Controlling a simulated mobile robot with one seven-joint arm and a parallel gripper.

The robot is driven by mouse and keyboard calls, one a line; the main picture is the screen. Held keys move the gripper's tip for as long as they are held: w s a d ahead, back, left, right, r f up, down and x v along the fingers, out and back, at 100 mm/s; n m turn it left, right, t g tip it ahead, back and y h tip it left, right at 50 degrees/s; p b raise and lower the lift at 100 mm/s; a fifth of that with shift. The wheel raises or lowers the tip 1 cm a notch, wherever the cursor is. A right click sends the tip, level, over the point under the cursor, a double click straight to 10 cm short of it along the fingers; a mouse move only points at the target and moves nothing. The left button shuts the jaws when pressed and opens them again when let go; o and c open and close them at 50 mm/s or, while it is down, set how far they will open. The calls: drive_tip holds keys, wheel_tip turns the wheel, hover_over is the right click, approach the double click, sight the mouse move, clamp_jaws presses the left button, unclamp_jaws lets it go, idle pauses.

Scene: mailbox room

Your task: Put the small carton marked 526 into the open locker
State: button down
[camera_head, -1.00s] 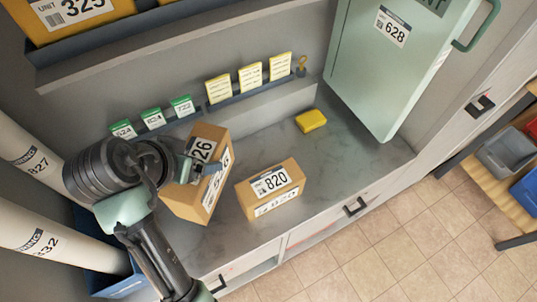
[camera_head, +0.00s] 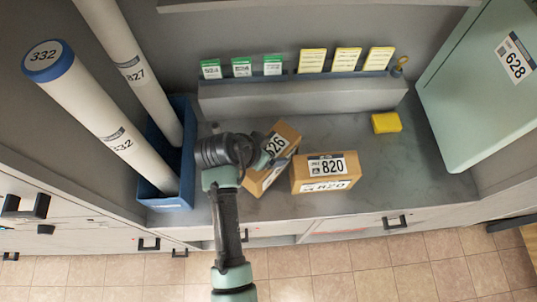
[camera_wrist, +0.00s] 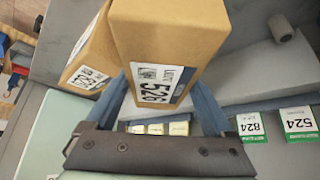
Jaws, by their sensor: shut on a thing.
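The small brown carton marked 526 (camera_head: 283,136) is at my gripper (camera_head: 277,160), above or on the grey counter and turned at an angle. In the wrist view the carton (camera_wrist: 168,35) sits between the two blue fingers of my gripper (camera_wrist: 166,103), which are shut on its sides, with its 526 label facing the camera. Part of the carton is hidden by my gripper in the head view. Whether its bottom touches the counter is unclear. I cannot clearly identify the open locker; an opening (camera_head: 280,231) shows below the counter edge.
A carton marked 820 (camera_head: 325,173) stands close to the right of carton 526. A yellow block (camera_head: 386,123) lies farther right on the counter (camera_head: 415,160). A blue bin (camera_head: 170,203) with long tubes (camera_head: 95,110) stands left.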

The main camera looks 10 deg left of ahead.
drive_tip(key=shift+f, duration=1.95)
drive_tip(key=shift+f, duration=0.2)
unclamp_jaws()
drive_tip(key=shift+r, duration=0.15)
